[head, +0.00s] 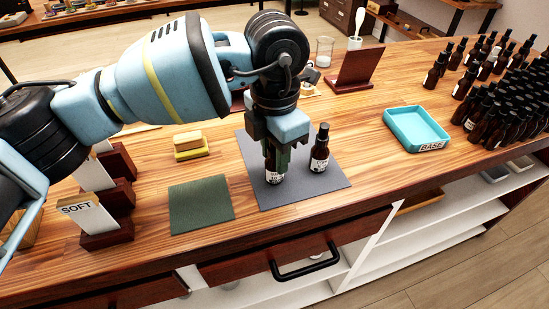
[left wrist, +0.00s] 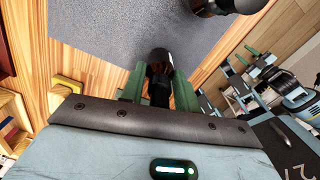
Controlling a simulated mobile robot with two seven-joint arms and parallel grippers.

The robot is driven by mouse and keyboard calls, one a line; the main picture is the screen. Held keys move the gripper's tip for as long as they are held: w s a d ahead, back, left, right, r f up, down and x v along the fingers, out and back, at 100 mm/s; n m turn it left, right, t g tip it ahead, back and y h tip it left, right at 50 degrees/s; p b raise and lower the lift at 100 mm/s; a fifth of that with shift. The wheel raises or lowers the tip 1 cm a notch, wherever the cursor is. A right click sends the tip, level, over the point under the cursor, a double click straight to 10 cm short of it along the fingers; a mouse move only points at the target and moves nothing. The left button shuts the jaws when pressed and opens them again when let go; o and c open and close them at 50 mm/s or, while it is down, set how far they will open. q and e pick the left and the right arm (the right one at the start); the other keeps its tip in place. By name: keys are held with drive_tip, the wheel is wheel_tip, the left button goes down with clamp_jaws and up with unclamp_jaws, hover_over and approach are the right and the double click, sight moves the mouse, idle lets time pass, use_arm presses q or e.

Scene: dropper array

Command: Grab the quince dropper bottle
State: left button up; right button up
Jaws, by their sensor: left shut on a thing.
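My left gripper (head: 277,155) points down over the grey mat (head: 248,150) and is shut on a dark brown dropper bottle (head: 274,177) with a white label. The bottle looks upright on or just above the mat; its top is hidden by the gripper. A second brown dropper bottle (head: 320,152) stands upright on the mat just right of the gripper. Label text is too small to read, so I cannot tell which is quince.
A green mat (head: 201,204) lies left of the grey one. A turquoise tray labelled BASE (head: 415,128) and many crowded brown bottles (head: 500,105) are at the right. A SOFT sign (head: 77,210) stands at the left. Wood between mat and tray is clear.

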use_arm(q)
drive_tip(key=shift+r, duration=0.1)
drive_tip(key=shift+r, duration=0.6)
wheel_tip(320, 180, up, 2)
drive_tip(key=shift+r, duration=0.15)
drive_tip(key=s+d, duration=0.4)
drive_tip(key=s, duration=0.2)
drive_tip(key=s+d+r+b, duration=0.1)
drive_tip(key=s+d, duration=0.3)
drive_tip(key=s, duration=0.3)
drive_tip(key=shift+s+d+r+b, duration=0.2)
drive_tip(key=shift+d+b, duration=0.1)
drive_tip(key=shift+d, duration=0.1)
